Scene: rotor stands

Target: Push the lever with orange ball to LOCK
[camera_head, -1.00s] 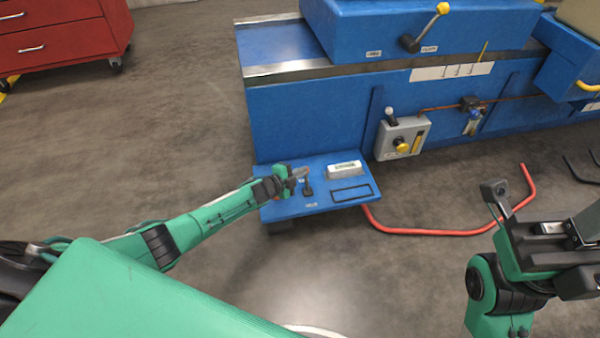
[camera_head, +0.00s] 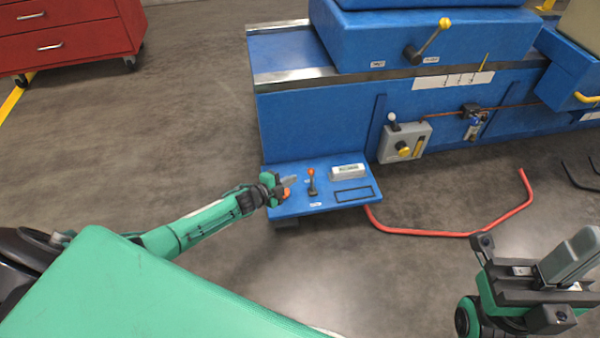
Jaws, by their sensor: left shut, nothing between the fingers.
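The lever with the orange ball (camera_head: 311,172) stands close to upright on the blue shelf (camera_head: 295,208) at the foot of the blue machine. Small labels lie near its base, too small to read. My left gripper (camera_head: 289,183) is shut and empty, just left of the lever, over the shelf's left end. A small gap shows between its tips and the lever. A small orange patch shows at the gripper; I cannot tell what it is. My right gripper (camera_head: 520,282) is at the lower right, far from the lever; its jaw state is unclear.
A white-topped block (camera_head: 347,171) and a dark rectangular frame (camera_head: 353,195) are on the shelf right of the lever. A grey box with a yellow knob (camera_head: 403,148) is on the machine. A red rail (camera_head: 440,234) lies on the floor. A red cabinet (camera_head: 65,35) stands back left.

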